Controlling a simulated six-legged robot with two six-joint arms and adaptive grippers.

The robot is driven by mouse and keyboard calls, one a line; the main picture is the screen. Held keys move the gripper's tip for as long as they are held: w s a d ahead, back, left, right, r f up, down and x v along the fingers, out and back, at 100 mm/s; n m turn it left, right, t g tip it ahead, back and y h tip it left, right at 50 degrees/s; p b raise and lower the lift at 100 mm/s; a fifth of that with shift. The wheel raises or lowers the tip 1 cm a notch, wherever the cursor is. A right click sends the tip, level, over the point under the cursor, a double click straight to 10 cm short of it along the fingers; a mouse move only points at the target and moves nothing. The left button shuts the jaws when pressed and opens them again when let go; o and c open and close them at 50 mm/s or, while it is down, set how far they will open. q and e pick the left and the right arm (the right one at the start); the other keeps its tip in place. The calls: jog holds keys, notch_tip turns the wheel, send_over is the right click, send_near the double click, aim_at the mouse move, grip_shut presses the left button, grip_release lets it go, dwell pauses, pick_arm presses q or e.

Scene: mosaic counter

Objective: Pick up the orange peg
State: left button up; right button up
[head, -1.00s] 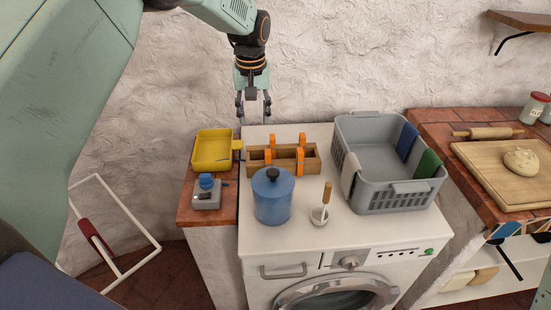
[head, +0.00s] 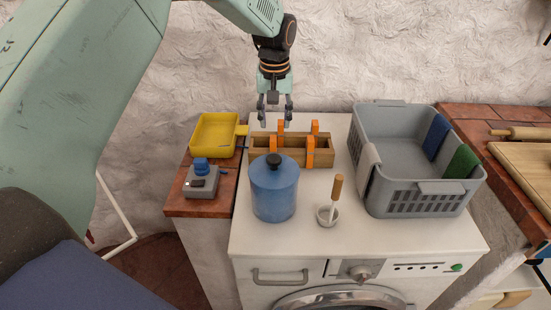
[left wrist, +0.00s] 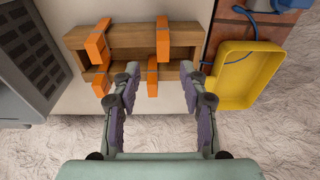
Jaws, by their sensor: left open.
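Several orange pegs stand in a wooden holder (head: 292,158) on the white washing machine top: back left (head: 281,131), back right (head: 315,129), front left (head: 273,148) and front right (head: 310,152). In the left wrist view the holder (left wrist: 185,38) lies ahead of the fingers. The back-left peg (left wrist: 152,78) shows between my open fingertips, the back-right one (left wrist: 102,80) left of them. My left gripper (head: 274,110) points down above the holder's back left, empty; I cannot tell its exact height over the peg. My right gripper is not in view.
A grey basket (head: 420,188) stands right. A yellow tray (head: 214,134) and a grey device with blue knob (head: 201,182) are left.

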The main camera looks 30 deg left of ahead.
aim_at(273, 139)
pick_arm(q)
jog(key=shift+s+d+f, duration=0.1)
jog(key=shift+s+f, duration=0.2)
jog(key=f, duration=0.5)
jog(key=shift+w+a+f, duration=0.35)
jog(key=shift+w+a, duration=0.05)
jog(key=shift+s+f, duration=0.1)
jog(key=shift+f, duration=0.5)
jog(key=shift+f, duration=0.1)
jog(key=shift+c, duration=1.4)
jog(key=c, duration=0.4)
grip_shut()
